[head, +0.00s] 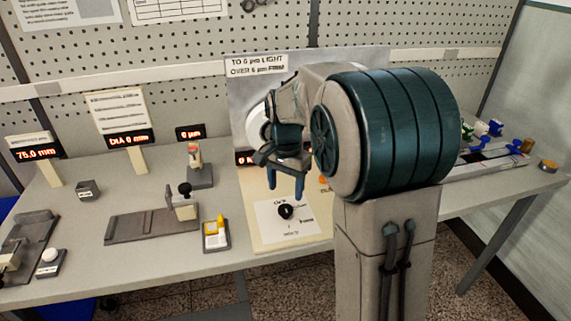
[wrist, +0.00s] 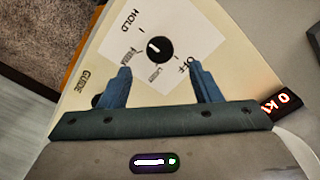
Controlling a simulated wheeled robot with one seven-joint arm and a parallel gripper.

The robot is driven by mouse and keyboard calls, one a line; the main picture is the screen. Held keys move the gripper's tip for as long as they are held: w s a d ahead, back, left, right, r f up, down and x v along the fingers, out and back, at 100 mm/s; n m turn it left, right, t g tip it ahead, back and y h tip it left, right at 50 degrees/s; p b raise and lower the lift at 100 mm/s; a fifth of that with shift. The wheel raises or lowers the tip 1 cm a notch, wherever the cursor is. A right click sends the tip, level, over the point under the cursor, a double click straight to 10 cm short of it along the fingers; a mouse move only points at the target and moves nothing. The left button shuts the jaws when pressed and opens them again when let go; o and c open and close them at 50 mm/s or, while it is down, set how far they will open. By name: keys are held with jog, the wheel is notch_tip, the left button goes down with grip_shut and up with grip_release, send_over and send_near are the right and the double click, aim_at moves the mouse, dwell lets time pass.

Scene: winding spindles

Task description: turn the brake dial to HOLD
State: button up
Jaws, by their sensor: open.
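The brake dial is a round black knob (head: 286,211) on a white label card (head: 268,224) on a cream panel. In the wrist view the knob (wrist: 160,55) carries a short white mark; which label it points to is not clear. HOLD (wrist: 124,21) is printed at the card's upper left and OFF (wrist: 188,64) at its right; the smaller words between are hard to read. My gripper (head: 285,185) is open and empty above the dial, with blue fingers apart. In the wrist view its fingertips (wrist: 160,70) lie left and right of the knob, just below it in the picture.
A sign board (head: 245,95) stands behind the panel. A small tray with a yellow item (head: 216,236) and a grey slide fixture (head: 140,226) are to the left. Red readouts (head: 128,138) line the back. My arm hides the bench to the right of the panel.

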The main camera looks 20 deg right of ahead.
notch_tip(320, 180, up, 7)
jog(key=shift+r, duration=0.15)
jog(key=shift+s, duration=0.1)
jog(key=s+f+n+t+p, duration=0.2)
jog(key=s+n, duration=0.7)
jog(key=s, duration=1.1)
jog(key=shift+s+a+f+t, duration=0.15)
jog(key=shift+s+f+t, duration=0.25)
jog(key=shift+f, duration=0.5)
